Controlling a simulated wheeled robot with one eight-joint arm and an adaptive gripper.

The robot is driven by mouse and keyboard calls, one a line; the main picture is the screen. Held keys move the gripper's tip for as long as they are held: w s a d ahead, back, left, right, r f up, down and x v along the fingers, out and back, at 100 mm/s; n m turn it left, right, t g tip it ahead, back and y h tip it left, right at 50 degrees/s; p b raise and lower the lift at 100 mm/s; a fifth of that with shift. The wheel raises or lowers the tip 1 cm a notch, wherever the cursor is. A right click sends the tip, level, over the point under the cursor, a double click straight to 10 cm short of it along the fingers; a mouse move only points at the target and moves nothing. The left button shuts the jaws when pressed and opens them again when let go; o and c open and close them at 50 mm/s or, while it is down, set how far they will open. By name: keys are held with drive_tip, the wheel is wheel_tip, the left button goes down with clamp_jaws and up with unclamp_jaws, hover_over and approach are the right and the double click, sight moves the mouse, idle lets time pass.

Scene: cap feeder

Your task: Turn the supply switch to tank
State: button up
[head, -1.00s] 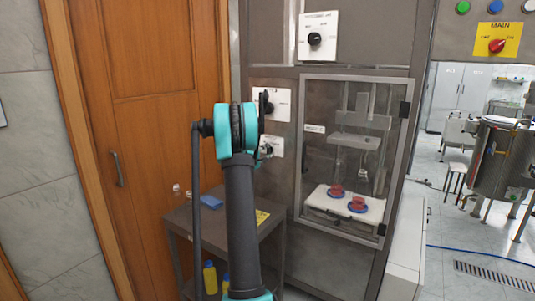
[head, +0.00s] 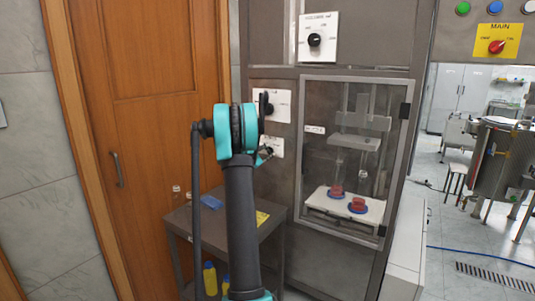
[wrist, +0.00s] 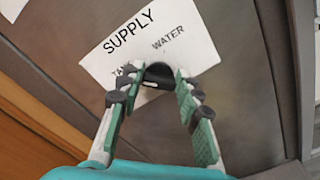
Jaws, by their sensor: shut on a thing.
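The supply switch is a black knob (wrist: 158,72) on a white plate (wrist: 112,58) marked SUPPLY, with WATER at the right and a partly hidden label starting "TA" at the left. In the wrist view my gripper (wrist: 155,80) has one finger on each side of the knob and is shut on it. The fingers hide part of the knob and the label, so I cannot tell exactly where the knob points. In the head view the plate (head: 278,147) shows beside my arm, with my gripper (head: 265,153) in front of it.
Another white plate (head: 282,107) with a black knob sits just above, partly behind my arm. A glazed cabinet (head: 325,165) with red items is to the right. A low side table (head: 240,232) stands below, and a wooden door (head: 145,130) is at the left.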

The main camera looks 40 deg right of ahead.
idle(0.4)
drive_tip(key=o, duration=1.2)
drive_tip(key=shift+c, duration=0.2)
drive_tip(key=shift+a, duration=0.1)
drive_tip(key=v, duration=1.2)
